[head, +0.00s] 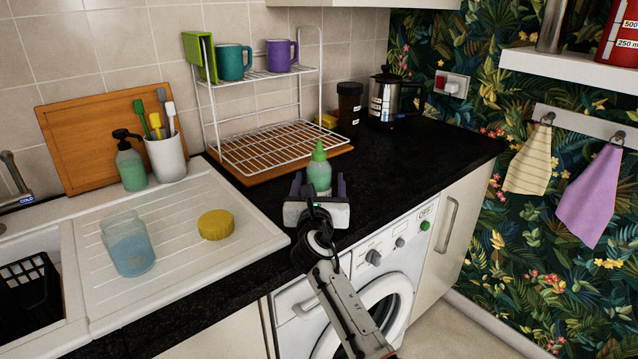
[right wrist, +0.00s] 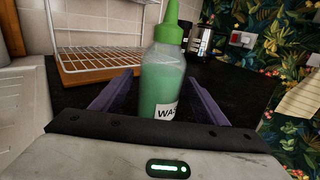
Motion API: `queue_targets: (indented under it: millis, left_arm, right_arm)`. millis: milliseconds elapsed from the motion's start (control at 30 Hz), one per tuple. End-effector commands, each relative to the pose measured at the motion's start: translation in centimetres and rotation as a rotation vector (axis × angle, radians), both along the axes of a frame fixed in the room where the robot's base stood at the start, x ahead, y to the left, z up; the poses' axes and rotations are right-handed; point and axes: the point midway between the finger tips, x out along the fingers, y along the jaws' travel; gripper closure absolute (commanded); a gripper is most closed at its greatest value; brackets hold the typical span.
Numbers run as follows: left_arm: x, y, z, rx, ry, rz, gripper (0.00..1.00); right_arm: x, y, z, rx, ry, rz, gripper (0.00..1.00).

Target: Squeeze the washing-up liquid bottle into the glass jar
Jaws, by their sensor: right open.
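The washing-up liquid bottle (head: 319,172) is clear with green liquid and a green nozzle cap. It stands upright on the black worktop. It also shows in the right wrist view (right wrist: 163,80), with part of its label visible. My right gripper (head: 318,188) is open, with its purple fingers on either side of the bottle; the right wrist view shows gaps between them and the bottle. The glass jar (head: 129,245) stands open on the white drainer at the left, with bluish content in its lower part. My left gripper is out of view.
A yellow round sponge or lid (head: 216,225) lies on the drainer right of the jar. A wire rack (head: 265,145) with mugs stands behind the bottle. The worktop right of the bottle is clear.

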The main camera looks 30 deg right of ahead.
Motion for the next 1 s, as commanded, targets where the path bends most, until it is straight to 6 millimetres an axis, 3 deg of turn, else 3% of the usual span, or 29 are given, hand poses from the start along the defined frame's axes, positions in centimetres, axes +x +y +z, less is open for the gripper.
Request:
queue_targets:
  millis: [100, 400, 667, 1000]
  left_arm:
    - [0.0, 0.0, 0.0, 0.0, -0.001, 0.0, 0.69]
    - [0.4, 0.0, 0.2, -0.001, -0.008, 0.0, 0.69]
    - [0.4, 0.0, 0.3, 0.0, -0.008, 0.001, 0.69]
    - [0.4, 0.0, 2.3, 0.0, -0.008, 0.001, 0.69]
  right_arm:
    - [0.0, 0.0, 0.0, 0.0, 0.0, 0.0, 0.33]
    - [0.0, 0.0, 0.0, 0.0, 0.0, 0.0, 0.83]
    - [0.0, 0.0, 0.5, -0.002, -0.004, 0.0, 0.85]
    - [0.0, 0.0, 6.7, -0.004, -0.008, 0.001, 0.85]
